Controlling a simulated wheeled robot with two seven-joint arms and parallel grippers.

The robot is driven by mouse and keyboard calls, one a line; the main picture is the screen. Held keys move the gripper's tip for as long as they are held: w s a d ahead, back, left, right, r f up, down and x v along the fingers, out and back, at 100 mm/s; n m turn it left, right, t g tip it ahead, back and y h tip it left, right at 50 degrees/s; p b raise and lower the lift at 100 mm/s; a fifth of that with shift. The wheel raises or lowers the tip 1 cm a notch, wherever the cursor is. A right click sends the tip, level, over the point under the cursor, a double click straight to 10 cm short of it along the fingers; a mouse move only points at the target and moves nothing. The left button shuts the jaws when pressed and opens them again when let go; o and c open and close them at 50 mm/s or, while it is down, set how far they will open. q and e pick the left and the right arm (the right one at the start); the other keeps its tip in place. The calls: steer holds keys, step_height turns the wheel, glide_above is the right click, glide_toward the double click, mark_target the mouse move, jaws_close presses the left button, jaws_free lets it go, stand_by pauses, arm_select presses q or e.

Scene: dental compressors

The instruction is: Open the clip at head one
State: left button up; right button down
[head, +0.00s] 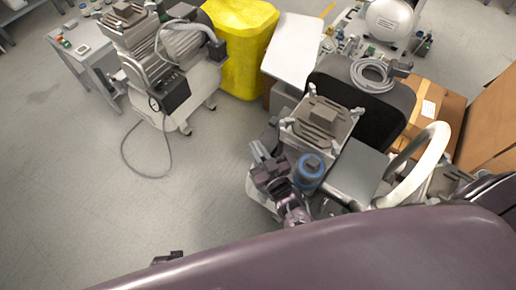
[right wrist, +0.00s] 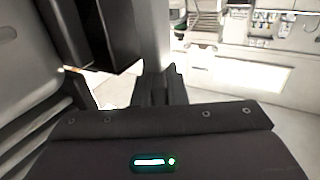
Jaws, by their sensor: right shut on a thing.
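The near compressor's head (head: 318,122) is a grey ribbed block with light grey clips at its corners. My right gripper (head: 260,153) is at the left front side of this head, beside a blue-topped cylinder (head: 308,172). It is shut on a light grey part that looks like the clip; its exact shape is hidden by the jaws. In the right wrist view, my dark fingers (right wrist: 160,85) are close together at the foot of a pale upright part (right wrist: 148,35). A small dark tip of my left gripper (head: 168,257) shows at the lower left, mostly hidden.
A white ring-shaped tube (head: 418,160) and a grey flat cover (head: 358,172) are right of the gripper. Behind stand a black seat-like panel (head: 370,108) with a coiled hose (head: 371,75), and a yellow bin (head: 240,45). Another compressor (head: 170,85) stands left; floor between is clear.

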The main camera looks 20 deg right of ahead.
steer(key=shift+r, duration=0.15)
steer(key=c, duration=1.5)
jaws_free()
steer(key=shift+o, duration=0.2)
